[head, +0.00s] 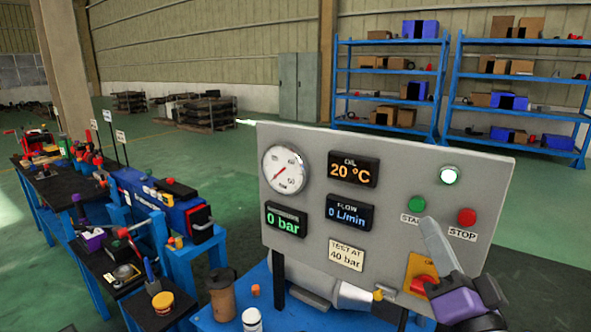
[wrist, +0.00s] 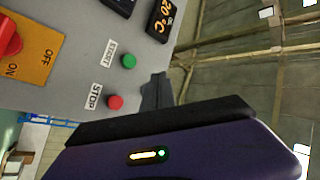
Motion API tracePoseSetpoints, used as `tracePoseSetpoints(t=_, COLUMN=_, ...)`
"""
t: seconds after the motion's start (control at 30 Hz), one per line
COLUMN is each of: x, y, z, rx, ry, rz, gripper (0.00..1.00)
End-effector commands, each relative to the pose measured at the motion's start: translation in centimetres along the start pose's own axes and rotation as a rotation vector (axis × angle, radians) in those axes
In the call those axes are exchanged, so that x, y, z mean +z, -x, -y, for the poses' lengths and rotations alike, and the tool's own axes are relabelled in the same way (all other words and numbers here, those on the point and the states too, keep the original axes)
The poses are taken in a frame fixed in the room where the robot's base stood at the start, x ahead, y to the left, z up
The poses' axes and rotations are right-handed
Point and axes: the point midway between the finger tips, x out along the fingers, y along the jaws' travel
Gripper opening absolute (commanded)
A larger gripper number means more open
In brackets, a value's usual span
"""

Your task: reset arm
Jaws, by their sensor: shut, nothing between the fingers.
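My gripper (head: 429,226) is raised in front of the lower right part of the grey control panel (head: 386,145) in the head view. Its fingers are shut with nothing between them and point up, with the tip close below the green START button (head: 418,204). I cannot tell whether the tip touches the panel. In the wrist view the shut fingers (wrist: 155,92) lie beside the green button (wrist: 129,61) and the red STOP button (wrist: 115,102). The red switch (head: 424,285) on its yellow plate is partly hidden by my gripper.
The panel stands over a blue bench (head: 207,319) with a brown bottle (head: 221,297) and a white can (head: 252,320). More blue benches with tools and a blue machine (head: 160,196) are at left. Blue shelves (head: 520,90) stand behind. Green floor between is open.

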Motion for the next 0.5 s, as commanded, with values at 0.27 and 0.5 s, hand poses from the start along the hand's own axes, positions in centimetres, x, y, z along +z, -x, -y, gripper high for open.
tracePoseSetpoints(t=0.27, x=2.9, y=8.1, z=-2.9, rx=0.070, ry=0.233, rz=-0.005, gripper=0.00)
tracePoseSetpoints(t=0.5, x=5.6, y=16.7, z=-4.5, rx=0.131, ry=0.429, rz=0.059, gripper=0.00)
